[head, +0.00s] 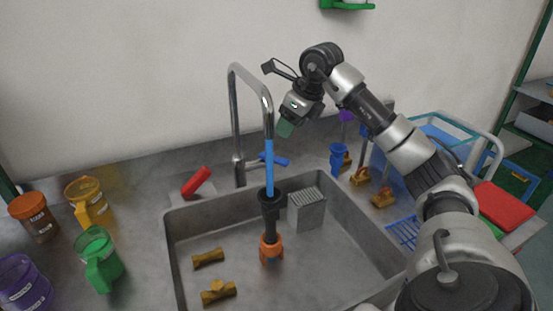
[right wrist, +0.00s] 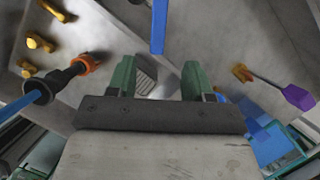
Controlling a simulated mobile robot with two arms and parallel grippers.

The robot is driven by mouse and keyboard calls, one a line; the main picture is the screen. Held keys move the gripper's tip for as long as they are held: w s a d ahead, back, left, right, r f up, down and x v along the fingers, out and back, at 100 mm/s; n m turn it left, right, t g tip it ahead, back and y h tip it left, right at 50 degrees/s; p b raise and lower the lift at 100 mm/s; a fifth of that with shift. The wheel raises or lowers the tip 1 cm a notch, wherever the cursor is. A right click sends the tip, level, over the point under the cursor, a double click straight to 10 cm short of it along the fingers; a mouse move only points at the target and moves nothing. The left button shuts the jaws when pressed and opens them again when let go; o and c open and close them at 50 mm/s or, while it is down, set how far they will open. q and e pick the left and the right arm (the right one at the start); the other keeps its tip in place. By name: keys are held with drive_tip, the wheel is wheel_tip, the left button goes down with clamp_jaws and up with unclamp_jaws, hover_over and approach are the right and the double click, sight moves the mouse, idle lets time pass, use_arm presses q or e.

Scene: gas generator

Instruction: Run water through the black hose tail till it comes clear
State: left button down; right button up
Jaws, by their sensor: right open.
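The black hose tail (head: 271,205) stands upright in the sink (head: 345,262), with an orange collar (head: 270,248) at its lower end. A solid blue stream (head: 270,168) runs from the curved metal tap (head: 236,115) into its top. The tap's blue lever (head: 274,160) points right, and a blue bar that looks like it shows in the right wrist view (right wrist: 158,25). My right gripper (head: 285,128) is open and empty, above and to the right of the lever; its green fingers (right wrist: 159,80) are apart. The hose tail (right wrist: 52,84) is left of them there. My left gripper is not in view.
Yellow-brown fittings (head: 208,259) and a grey ribbed block (head: 307,210) lie in the sink. A red-handled item (head: 196,182) is behind it. Green (head: 98,258), yellow (head: 88,202), orange-brown (head: 35,215) and purple (head: 24,283) containers stand left. Blue and brown items (head: 339,158) crowd the right.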

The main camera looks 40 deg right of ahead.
sight(274, 157)
drive_tip(key=x, duration=1)
drive_tip(key=shift+a+f, duration=0.1)
drive_tip(key=shift+f, duration=0.05)
clamp_jaws()
